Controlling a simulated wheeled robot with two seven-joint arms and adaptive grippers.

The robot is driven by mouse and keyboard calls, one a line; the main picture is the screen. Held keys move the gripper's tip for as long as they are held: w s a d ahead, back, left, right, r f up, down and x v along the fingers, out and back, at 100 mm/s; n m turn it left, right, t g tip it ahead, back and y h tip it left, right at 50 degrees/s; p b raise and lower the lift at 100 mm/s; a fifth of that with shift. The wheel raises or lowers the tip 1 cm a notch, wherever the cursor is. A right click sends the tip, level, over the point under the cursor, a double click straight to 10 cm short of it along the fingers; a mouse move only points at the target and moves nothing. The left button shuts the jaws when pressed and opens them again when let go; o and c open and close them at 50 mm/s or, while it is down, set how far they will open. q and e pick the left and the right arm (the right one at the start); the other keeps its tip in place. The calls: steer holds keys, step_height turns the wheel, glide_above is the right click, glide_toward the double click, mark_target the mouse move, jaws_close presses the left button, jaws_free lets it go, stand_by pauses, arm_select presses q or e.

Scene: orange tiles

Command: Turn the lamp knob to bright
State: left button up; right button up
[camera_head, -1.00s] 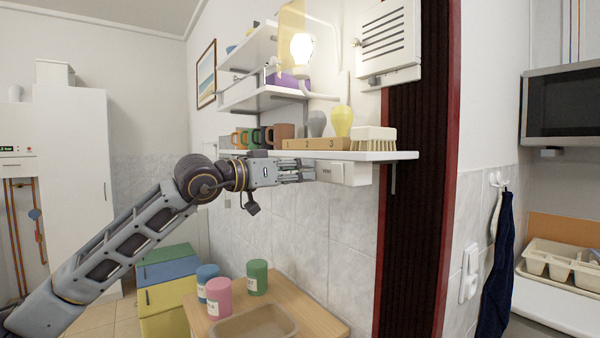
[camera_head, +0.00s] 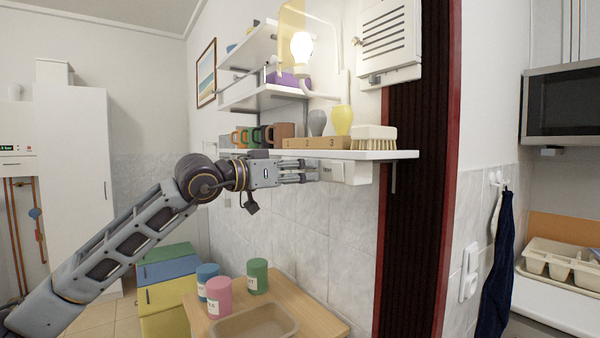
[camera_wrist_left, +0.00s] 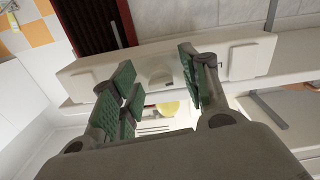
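The lamp bulb (camera_head: 301,47) is lit and hangs by the upper shelves. A white control box (camera_head: 356,174) is fixed under the lower shelf; it also shows in the left wrist view (camera_wrist_left: 250,60). A pale round knob (camera_wrist_left: 160,77) sits on it in the left wrist view. My left gripper (camera_head: 308,171) is at the box's left end. In the left wrist view its green-padded fingers (camera_wrist_left: 158,75) are apart, either side of the knob, with gaps visible. The knob is hidden in the head view. My right gripper is not in view.
The lower shelf (camera_head: 390,155) just above my gripper holds mugs (camera_head: 284,130), a numbered wooden block (camera_head: 310,143), vases and a brush (camera_head: 374,137). Below, a wooden table (camera_head: 320,318) carries several canisters (camera_head: 257,276) and a tray. The space left of the shelf is open.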

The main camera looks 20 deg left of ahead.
arm_select(q)
steer(key=v, duration=1.2)
stand_by(1.1)
stand_by(0.8)
